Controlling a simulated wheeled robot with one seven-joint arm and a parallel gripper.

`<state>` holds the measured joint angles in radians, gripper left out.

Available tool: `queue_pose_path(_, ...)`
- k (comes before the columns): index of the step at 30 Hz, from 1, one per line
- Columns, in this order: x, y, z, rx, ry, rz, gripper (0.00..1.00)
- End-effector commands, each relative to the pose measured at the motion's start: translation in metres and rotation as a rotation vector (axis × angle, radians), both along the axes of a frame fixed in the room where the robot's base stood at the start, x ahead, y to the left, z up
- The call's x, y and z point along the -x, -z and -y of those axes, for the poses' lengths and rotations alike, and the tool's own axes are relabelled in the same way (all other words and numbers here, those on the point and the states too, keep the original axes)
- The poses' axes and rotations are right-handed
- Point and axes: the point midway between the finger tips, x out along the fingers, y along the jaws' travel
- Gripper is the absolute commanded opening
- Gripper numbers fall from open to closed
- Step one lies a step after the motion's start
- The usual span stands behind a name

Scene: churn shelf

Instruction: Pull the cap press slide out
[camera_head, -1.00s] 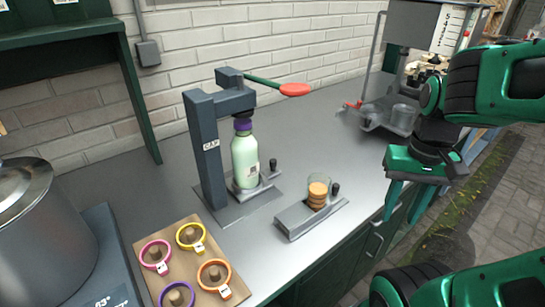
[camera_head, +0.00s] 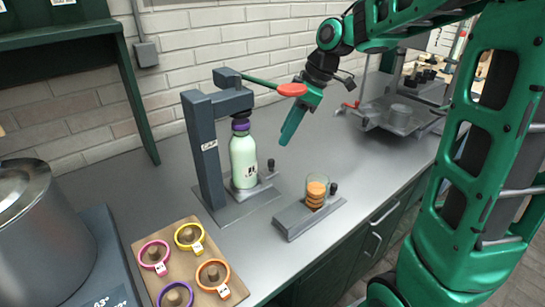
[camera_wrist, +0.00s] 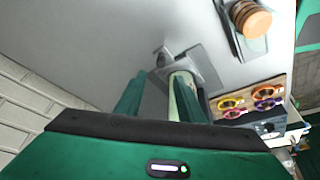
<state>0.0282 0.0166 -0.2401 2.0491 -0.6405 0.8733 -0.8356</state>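The cap press (camera_head: 208,150) is a dark blue-grey frame with a CAP label and a green lever ending in a red knob (camera_head: 292,89). A pale green bottle (camera_head: 243,160) with a purple cap (camera_head: 240,125) stands upright under its head, on the grey slide (camera_head: 262,182). The slide's dark upright handle (camera_head: 271,163) is right of the bottle. My gripper (camera_head: 288,138) points down, above and right of the handle and apart from it, partly behind the red knob. In the wrist view its two fingers (camera_wrist: 160,95) are apart; the bottle (camera_wrist: 184,80) shows beyond, partly covered by one finger.
A second small grey fixture (camera_head: 300,217) holds a glass of orange-brown discs (camera_head: 316,192) in front. A wooden board (camera_head: 143,243) with several coloured rings and a large pot (camera_head: 35,235) are at left. Another machine (camera_head: 400,115) stands at back right. The brick wall closes the back.

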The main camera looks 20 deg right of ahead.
Motion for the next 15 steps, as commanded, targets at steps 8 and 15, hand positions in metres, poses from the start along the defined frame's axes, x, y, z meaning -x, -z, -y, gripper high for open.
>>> queue_pose_path(8,-0.006,0.045,-0.017,0.001,0.000,-0.007,0.35)
queue_pose_path(15,-0.013,0.077,-0.029,0.000,0.002,-0.004,0.35)
